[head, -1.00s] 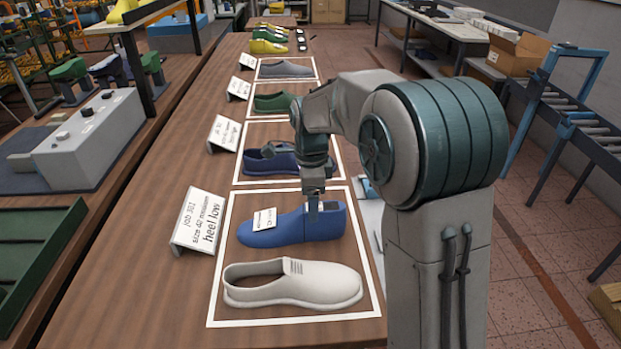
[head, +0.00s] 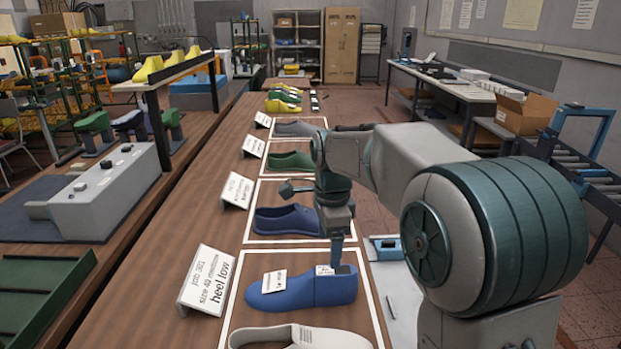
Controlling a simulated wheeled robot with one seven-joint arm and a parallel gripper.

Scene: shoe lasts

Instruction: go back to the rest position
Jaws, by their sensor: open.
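My gripper (head: 337,254) points down above the heel end of a blue shoe last (head: 300,289). Its jaws are open and hold nothing that I can see; the exact gap to the last is hard to judge. The blue last carries white labels and lies inside a white-outlined space on the wooden bench. A white shoe (head: 300,338) lies in front of it, cut off by the lower picture edge.
A card (head: 208,279) reading "heel low" stands left of the blue last. Navy (head: 287,221), green (head: 290,160) and grey (head: 297,128) shoes lie farther back in outlined spaces. A white control box (head: 105,195) stands on the left bench.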

